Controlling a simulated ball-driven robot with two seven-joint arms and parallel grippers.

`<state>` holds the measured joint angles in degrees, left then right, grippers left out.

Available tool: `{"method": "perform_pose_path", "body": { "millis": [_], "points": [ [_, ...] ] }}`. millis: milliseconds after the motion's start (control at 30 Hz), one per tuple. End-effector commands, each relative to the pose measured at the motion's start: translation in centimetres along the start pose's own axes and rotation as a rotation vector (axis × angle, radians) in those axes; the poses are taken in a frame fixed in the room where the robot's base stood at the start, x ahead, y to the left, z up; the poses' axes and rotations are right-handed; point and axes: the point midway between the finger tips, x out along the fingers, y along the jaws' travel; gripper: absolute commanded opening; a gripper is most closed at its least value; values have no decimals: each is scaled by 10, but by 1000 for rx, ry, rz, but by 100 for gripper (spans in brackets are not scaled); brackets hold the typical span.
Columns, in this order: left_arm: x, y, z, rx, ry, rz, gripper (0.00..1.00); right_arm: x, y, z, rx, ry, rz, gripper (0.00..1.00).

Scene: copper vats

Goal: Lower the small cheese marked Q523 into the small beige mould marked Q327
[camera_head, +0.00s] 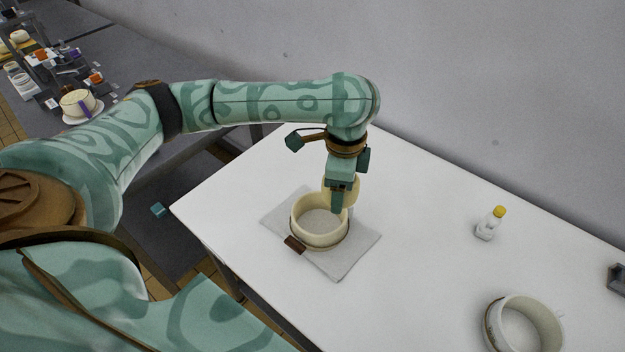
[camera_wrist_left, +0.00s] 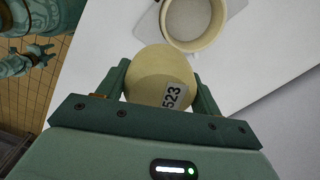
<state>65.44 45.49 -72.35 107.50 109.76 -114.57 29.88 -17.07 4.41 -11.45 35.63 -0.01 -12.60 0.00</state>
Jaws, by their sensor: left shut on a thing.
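My left gripper (camera_head: 340,203) is shut on the small cheese (camera_wrist_left: 152,72), a pale yellow round piece with a white label on which "523" can be read. In the head view the cheese (camera_head: 353,193) is partly hidden behind the gripper, at the far right rim of the small beige mould (camera_head: 301,227). The mould is a round open cup with a brown tag at its front; no marking can be read. In the left wrist view the empty mould (camera_wrist_left: 221,28) lies beyond the cheese, which appears outside its opening. My right gripper (camera_wrist_left: 42,55) seems to show small at the left edge; its jaws are unclear.
The mould stands on a grey cloth (camera_head: 335,267) on a white table (camera_head: 420,250). A larger beige mould (camera_head: 556,330) stands at the lower right. The table between is clear.

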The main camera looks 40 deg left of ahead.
Motion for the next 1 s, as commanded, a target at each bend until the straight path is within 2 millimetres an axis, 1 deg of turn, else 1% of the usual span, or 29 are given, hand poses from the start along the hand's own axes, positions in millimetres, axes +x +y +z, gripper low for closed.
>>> {"method": "perform_pose_path", "body": {
  "millis": [100, 267, 300, 500, 600, 700, 800, 900, 1000],
  "points": [
    [12, -17, 0, 338, 0, 4, 35, -8, -1, 2, 0, -3, -1, 40],
    [34, -38, 7, 814, 0, 4, 35, -15, -1, 3, -1, -5, -1, 40],
    [40, -42, 10, 932, 1, 4, 35, -17, -1, 3, -1, -4, -1, 40],
    [72, -59, 27, 1494, 1, 4, 35, -25, 0, 0, -1, -1, 1, 40],
    [86, -63, 36, 1722, 0, 3, 35, -28, 2, -1, -2, 1, 2, 40],
    [97, -66, 43, 1890, -1, 1, 35, -29, 3, -2, -2, 3, 4, 40],
    [104, -67, 48, 1996, -1, -1, 35, -30, 4, -3, -2, 4, 5, 40],
    [108, -68, 50, 2047, -2, -2, 35, -30, 5, -3, -3, 4, 6, 40],
    [112, -68, 50, 2061, -2, -2, 35, -26, 5, -2, -3, 3, 6, 40]
  ]
}}
